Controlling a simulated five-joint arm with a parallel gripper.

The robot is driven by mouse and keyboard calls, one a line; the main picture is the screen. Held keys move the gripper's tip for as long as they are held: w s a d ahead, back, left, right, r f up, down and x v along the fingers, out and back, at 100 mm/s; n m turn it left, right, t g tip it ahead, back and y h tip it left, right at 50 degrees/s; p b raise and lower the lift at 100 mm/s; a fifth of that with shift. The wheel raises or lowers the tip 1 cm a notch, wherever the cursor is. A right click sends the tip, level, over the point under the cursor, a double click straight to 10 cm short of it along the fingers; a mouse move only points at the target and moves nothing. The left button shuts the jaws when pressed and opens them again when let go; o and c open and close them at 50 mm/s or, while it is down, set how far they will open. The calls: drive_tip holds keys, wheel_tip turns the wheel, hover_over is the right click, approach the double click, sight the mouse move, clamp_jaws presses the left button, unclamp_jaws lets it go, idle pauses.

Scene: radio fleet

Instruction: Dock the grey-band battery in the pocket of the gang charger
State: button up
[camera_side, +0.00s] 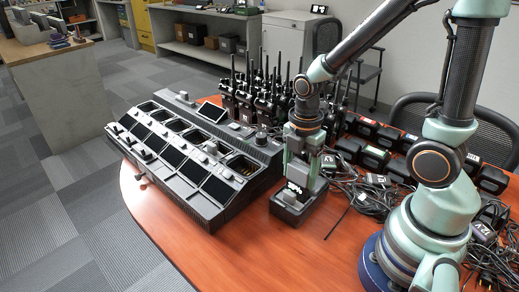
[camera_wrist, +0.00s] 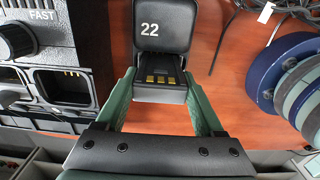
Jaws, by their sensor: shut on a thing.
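In the side view my gripper (camera_side: 300,180) points down at the near right of the gang charger, shut on a dark battery (camera_side: 296,184). I cannot tell whether battery and stand touch. In the wrist view the gripper (camera_wrist: 162,92) has the battery (camera_wrist: 163,82) between its fingertips, gold contacts showing. A dark piece marked 22 lies just beyond. I cannot make out the grey band clearly. The gang charger (camera_side: 172,178) has an open pocket (camera_side: 241,166) at its right end; the wrist view shows a pocket (camera_wrist: 64,87) left of the gripper.
A knob marked FAST (camera_wrist: 18,40) stands on the charger. Several radios (camera_side: 260,92) stand behind. Several batteries (camera_side: 375,150) and tangled cables (camera_side: 365,195) are to the right. Bare wood (camera_side: 270,255) lies in front, towards the table edge.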

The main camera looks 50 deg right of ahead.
wheel_tip(320, 180, up, 16)
drive_tip(key=r, duration=0.1)
drive_tip(key=w+a+f, duration=0.1)
drive_tip(key=w+f, duration=0.1)
drive_tip(key=w, duration=1)
drive_tip(key=w+a+f, duration=0.1)
drive_tip(key=w+f, duration=0.2)
drive_tip(key=w, duration=0.9)
drive_tip(key=shift+a, duration=0.4)
drive_tip(key=shift+f, duration=2.85)
drive_tip(key=shift+f, duration=2.3)
drive_tip(key=o, duration=1.5)
